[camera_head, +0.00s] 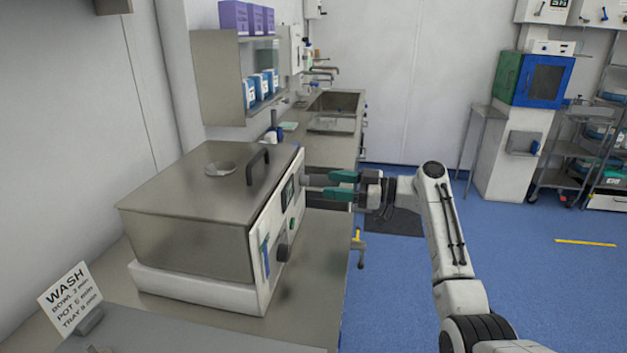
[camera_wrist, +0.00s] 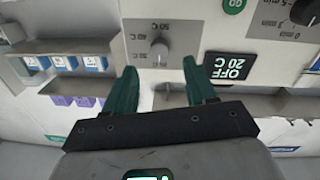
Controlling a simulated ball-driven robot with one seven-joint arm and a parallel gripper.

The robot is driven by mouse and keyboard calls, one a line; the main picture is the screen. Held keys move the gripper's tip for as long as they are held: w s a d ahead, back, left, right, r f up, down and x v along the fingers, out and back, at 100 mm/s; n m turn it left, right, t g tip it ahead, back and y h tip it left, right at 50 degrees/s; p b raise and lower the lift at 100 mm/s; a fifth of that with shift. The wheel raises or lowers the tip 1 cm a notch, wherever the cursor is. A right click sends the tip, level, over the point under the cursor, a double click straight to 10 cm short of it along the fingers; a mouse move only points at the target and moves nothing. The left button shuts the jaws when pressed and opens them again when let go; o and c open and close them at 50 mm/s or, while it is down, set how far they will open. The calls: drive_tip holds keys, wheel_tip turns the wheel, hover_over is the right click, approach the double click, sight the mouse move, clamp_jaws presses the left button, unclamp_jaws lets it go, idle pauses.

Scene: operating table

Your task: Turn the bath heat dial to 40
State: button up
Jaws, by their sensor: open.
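The bath (camera_head: 190,230) is a steel-lidded box with a white front panel, on the counter at left. The heat dial (camera_wrist: 159,48) is a small grey round knob with degree marks around it, seen upside down in the wrist view. Its pointer setting is too small to read surely. The display (camera_wrist: 230,66) beside it reads OFF and 20 C; it also shows on the panel in the head view (camera_head: 288,193). My gripper (camera_head: 329,185) is open, facing the panel's far end. In the wrist view its green fingers (camera_wrist: 160,66) stand apart, with the dial between and beyond their tips.
A larger dark knob (camera_head: 283,252) and a blue handle (camera_head: 265,258) are on the panel's near end. A green GO button (camera_wrist: 235,4) is near the display. A WASH sign (camera_head: 70,298) stands at lower left. Blue floor right of the counter is open.

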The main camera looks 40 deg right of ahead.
sight(308, 181)
drive_tip(key=shift+p+x, duration=0.35)
drive_tip(key=shift+x, duration=2.4)
clamp_jaws()
